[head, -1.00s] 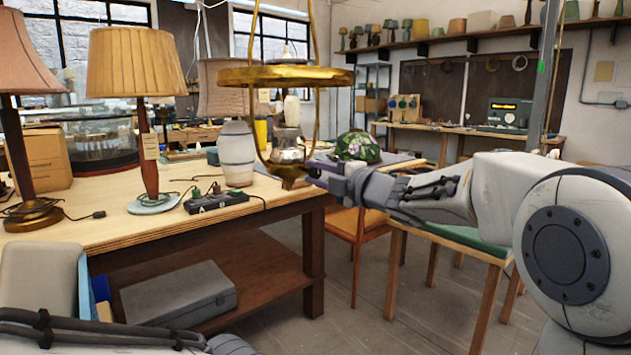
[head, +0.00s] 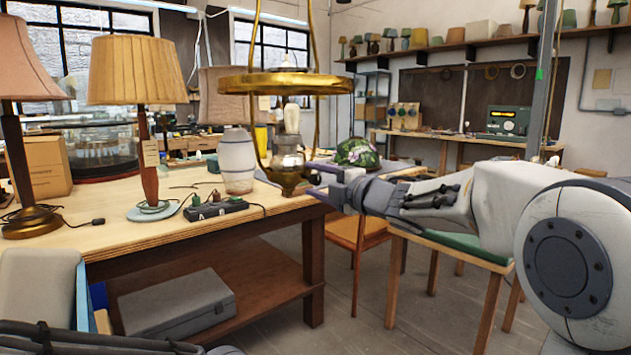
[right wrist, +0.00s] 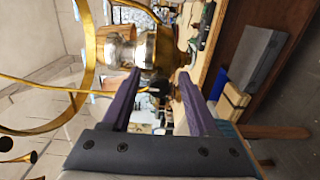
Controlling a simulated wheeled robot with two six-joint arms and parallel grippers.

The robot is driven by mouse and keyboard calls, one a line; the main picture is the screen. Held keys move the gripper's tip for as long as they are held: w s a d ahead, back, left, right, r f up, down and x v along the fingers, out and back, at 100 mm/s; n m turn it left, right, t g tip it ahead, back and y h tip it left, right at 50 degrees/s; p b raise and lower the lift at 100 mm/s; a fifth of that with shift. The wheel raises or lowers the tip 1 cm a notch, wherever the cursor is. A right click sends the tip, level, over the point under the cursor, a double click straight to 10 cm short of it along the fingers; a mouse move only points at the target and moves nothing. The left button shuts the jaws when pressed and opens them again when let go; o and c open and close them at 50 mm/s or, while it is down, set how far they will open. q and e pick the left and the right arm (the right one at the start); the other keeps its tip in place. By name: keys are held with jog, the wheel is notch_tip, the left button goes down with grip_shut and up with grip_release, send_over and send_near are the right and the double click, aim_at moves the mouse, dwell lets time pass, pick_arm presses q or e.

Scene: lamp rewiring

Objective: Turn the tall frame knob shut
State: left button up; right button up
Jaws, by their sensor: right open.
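The tall frame is a brass hanging lamp (head: 284,82) with a wide ring, upright rods and a glass-and-brass burner (head: 287,160) low between them. In the right wrist view the burner (right wrist: 150,48) lies sideways just beyond my fingertips. A small brass stem (right wrist: 152,90), possibly the knob, shows between the fingers; its exact end is unclear. My right gripper (head: 317,180) is at the right side of the burner, its purple fingers apart. In the right wrist view the open gripper (right wrist: 156,76) has one finger on each side of the stem, holding nothing visible. My left gripper is out of view.
The wooden workbench (head: 110,240) carries a pleated-shade lamp (head: 137,70), a pale striped vase-like lamp base (head: 237,162) and a power strip (head: 215,210). A green floral dome shade (head: 357,152) stands behind my right gripper. A grey case (head: 177,302) lies on the lower shelf.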

jog(key=v, duration=1)
jog(key=shift+s+d, duration=0.15)
jog(key=shift+d, duration=0.05)
